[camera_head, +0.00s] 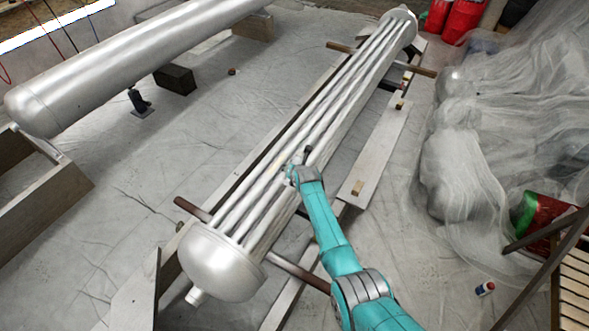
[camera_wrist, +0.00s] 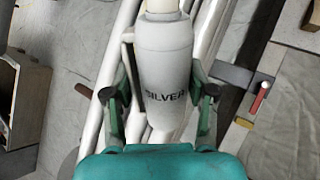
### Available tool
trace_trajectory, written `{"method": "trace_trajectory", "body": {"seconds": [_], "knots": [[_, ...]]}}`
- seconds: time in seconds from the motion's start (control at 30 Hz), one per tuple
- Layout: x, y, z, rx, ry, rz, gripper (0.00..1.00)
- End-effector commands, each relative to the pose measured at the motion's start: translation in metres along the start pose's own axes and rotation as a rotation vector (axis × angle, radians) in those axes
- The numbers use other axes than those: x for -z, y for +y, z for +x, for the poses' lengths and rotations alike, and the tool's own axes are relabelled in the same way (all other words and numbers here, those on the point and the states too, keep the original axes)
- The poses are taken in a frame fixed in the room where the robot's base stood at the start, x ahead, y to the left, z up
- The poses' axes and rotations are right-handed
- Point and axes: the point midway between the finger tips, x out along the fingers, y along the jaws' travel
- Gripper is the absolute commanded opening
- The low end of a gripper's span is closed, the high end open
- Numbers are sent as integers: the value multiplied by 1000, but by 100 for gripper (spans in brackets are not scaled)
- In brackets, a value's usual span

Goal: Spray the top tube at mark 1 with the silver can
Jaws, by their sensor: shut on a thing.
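The silver can (camera_wrist: 165,65), a pale can with the word SILVER on its side, stands between my gripper's (camera_wrist: 160,97) two dark fingers in the wrist view. The fingers are shut on it. The long bundle of metal tubes (camera_head: 268,194) runs diagonally across the head view, with a rounded end cap at the near end. My gripper (camera_head: 299,162) is over the middle of the bundle in the head view; the can is too small to make out clearly there. Tubes (camera_wrist: 110,105) also show behind the can in the wrist view. I cannot make out mark 1.
A large silver tank (camera_head: 130,62) lies at the upper left. Translucent sheeting (camera_head: 500,140) covers things at the right. A small can (camera_head: 485,288) lies on the floor at lower right. Open sheeted floor (camera_head: 120,175) lies left of the bundle.

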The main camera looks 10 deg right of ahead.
Motion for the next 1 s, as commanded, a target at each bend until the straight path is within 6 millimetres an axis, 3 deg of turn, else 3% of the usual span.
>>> {"method": "trace_trajectory", "body": {"seconds": [0.27, 0.47, 1.0], "knots": [[14, 7, -11, -1, -2, 1, 44], [37, 19, -26, -1, -2, -1, 44], [126, 63, -85, -2, -1, -1, 44]]}}
